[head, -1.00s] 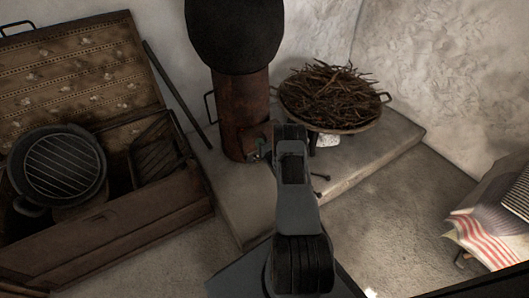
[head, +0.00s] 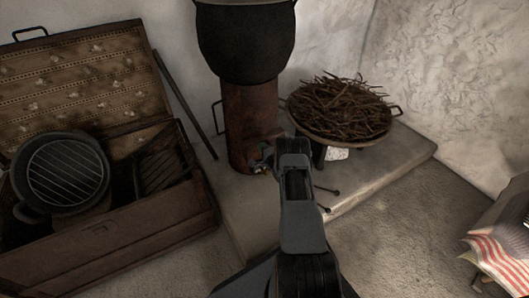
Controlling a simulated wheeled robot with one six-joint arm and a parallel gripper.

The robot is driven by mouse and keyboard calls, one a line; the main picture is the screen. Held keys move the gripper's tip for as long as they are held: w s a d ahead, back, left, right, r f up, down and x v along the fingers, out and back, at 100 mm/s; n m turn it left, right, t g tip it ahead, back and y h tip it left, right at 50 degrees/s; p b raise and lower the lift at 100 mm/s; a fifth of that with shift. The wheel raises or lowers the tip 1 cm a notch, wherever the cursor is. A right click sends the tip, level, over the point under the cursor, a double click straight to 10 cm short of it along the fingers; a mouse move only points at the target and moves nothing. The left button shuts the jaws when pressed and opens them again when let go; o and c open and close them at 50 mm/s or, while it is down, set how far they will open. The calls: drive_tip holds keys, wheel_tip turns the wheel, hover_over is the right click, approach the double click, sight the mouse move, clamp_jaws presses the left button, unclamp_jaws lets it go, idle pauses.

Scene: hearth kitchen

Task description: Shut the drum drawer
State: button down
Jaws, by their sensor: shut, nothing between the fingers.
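The rusty drum (head: 250,118) stands on a low stone ledge, with a large black pot (head: 245,42) on top of it. My gripper (head: 262,160) is at the lower right side of the drum, at or very near its surface. My arm comes up from the bottom of the picture and covers most of the gripper and part of the drum's base. The drawer itself is hidden or too small to make out, so I cannot tell how far it stands out. Nothing shows in the gripper, and its fingers are small and dark.
A wide pan of twigs (head: 340,108) stands right of the drum on the ledge (head: 395,160). An open wooden chest (head: 120,228) with a grill pot (head: 62,172) is at the left. A dark rod (head: 185,103) leans on the wall. Striped cloth (head: 500,250) lies at the right.

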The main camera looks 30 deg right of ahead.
drive_tip(key=shift+w+a+r, duration=0.25)
drive_tip(key=shift+w+a, duration=0.05)
drive_tip(key=shift+w, duration=0.4)
drive_tip(key=shift+d, duration=0.15)
